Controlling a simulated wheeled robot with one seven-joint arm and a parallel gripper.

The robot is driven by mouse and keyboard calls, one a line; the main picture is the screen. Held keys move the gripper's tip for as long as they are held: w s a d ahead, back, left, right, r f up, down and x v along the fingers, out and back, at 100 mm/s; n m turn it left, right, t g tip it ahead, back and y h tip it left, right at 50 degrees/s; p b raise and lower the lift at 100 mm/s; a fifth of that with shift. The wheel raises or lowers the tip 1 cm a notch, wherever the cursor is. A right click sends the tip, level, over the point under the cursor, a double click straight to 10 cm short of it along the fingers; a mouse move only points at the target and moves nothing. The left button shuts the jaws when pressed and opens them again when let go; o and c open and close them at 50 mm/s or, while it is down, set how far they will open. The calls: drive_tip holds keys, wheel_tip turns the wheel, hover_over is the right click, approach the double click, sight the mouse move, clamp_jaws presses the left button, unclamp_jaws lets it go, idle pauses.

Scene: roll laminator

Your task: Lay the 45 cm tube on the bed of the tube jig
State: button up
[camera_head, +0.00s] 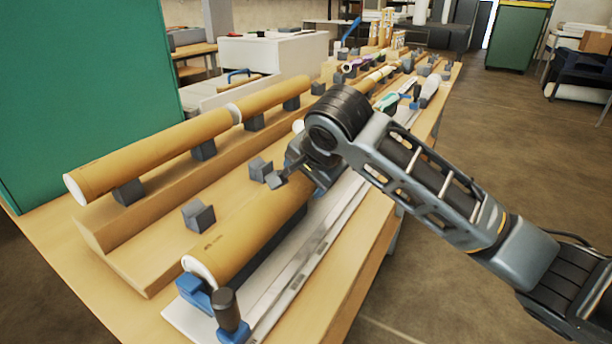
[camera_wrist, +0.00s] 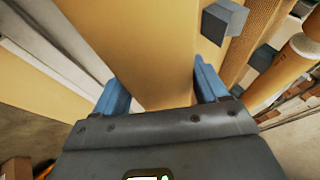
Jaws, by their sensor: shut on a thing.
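My gripper (camera_head: 290,182) is shut around a tan cardboard tube (camera_head: 245,235), with the arm reaching in from the right. The tube's white near end faces the camera; its far end is hidden behind my gripper. Its printed mark is too small to read. In the wrist view the tube (camera_wrist: 130,45) fills the space between the two blue fingers (camera_wrist: 162,92). The tube jig (camera_head: 290,278) is a pale metal bed with blue end pieces and a dark knob. The tube lies along and over its left side; I cannot tell whether it touches the bed.
Two tan tubes (camera_head: 160,150) lie end to end on grey blocks on a wooden step at the left. Empty grey blocks (camera_head: 198,215) stand between them and the held tube. Small tools and parts crowd the table's far end. A green panel (camera_head: 80,90) rises at the left.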

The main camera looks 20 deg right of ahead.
idle(0.3)
drive_tip(key=o, duration=1.2)
drive_tip(key=shift+s, duration=0.15)
drive_tip(key=v, duration=0.7)
drive_tip(key=shift+s+r, duration=0.15)
drive_tip(key=shift+r, duration=0.1)
drive_tip(key=shift+r+p, duration=0.1)
drive_tip(key=shift+p, duration=0.2)
